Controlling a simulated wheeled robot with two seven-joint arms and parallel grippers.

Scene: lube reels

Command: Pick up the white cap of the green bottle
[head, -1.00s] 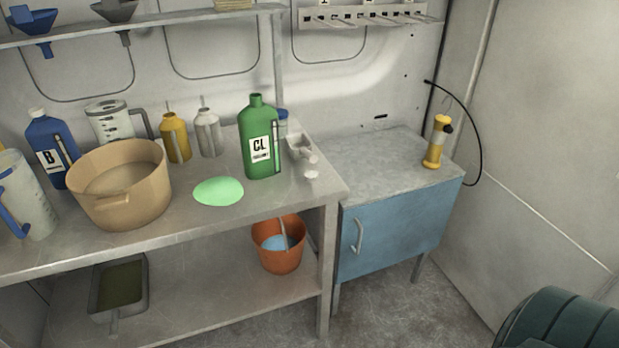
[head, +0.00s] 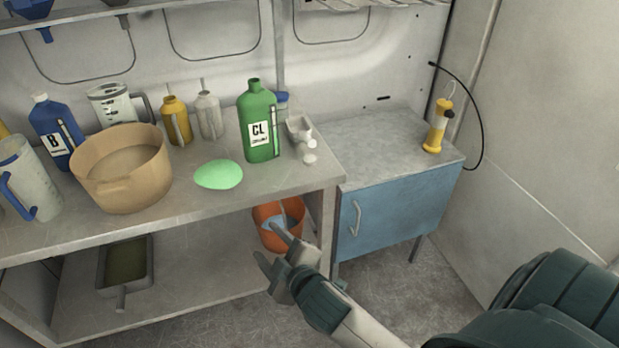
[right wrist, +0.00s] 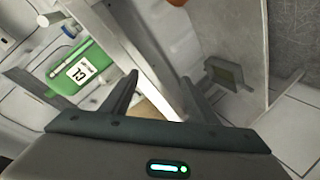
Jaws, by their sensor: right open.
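The green bottle (head: 259,122), labelled CL, stands upright and uncapped on the bench near its right end. A small white cap (head: 310,158) lies on the bench to the right of the bottle, close to the right edge. My right gripper (head: 270,247) is open and empty, in front of the bench and lower in the picture than the cap. In the right wrist view the green bottle (right wrist: 84,66) shows at the left, beyond the open fingers; I cannot make out the cap there. My left gripper is not in view.
A pale scoop (head: 299,128) lies just behind the cap. A green puddle (head: 218,174) and tan basin (head: 122,190) are to the left. An orange bucket (head: 268,238) stands on the lower shelf. A blue cabinet (head: 400,212) adjoins the bench's right end.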

